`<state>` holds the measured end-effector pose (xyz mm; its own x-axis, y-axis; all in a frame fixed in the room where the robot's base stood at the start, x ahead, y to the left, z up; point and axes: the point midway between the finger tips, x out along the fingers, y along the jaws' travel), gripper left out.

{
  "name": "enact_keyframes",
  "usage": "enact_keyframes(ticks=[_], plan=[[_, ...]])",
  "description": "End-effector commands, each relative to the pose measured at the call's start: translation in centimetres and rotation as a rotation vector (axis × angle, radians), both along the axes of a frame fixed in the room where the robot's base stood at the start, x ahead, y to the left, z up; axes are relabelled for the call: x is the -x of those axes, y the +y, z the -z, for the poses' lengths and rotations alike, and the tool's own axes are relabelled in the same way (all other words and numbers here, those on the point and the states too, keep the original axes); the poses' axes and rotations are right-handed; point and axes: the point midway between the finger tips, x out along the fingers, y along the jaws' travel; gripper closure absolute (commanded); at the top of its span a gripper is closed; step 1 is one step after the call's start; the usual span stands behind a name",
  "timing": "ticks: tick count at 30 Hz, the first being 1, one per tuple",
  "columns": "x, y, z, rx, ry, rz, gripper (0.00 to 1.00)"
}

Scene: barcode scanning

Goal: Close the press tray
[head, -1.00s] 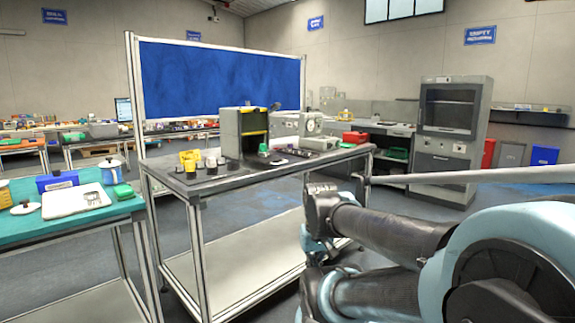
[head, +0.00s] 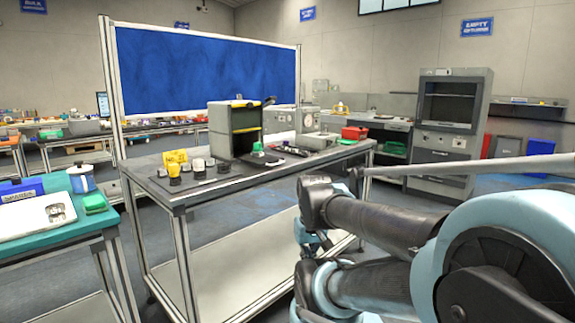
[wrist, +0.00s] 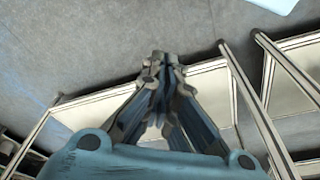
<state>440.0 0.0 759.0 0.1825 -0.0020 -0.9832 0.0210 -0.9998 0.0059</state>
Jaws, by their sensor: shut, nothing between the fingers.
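A grey box-shaped machine (head: 234,128) with yellow-trimmed edges and an open dark front stands on the workbench (head: 222,187); it may be the press. A lighter grey machine (head: 308,118) stands to its right. I cannot make out a press tray or tell whether one is pulled out. My gripper (wrist: 161,62) is shut and empty in the wrist view, above the workbench's lower shelf and the floor. It touches nothing there. In the head view my arm reaches in from the right, in front of the workbench; its fingertips cannot be made out.
Yellow and dark small parts (head: 176,160) stand at the workbench's left end. A green-topped table (head: 75,218) with a white tray (head: 36,217) is at the left. A tall grey cabinet (head: 450,125) stands at the back right. Open floor lies between bench and cabinet.

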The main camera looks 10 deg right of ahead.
Motion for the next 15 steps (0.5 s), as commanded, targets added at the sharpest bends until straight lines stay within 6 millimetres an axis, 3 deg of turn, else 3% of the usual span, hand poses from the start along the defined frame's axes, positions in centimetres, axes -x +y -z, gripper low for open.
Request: enact_keyframes(ticks=[7,11,15], plan=[[0.0,0.1,-1.6,-0.022,-0.014,0.070,1.00],[-2.6,0.3,-4.4,-0.081,-0.016,0.250,1.00],[-6.6,0.4,-8.6,-0.179,-0.014,0.542,1.00]])
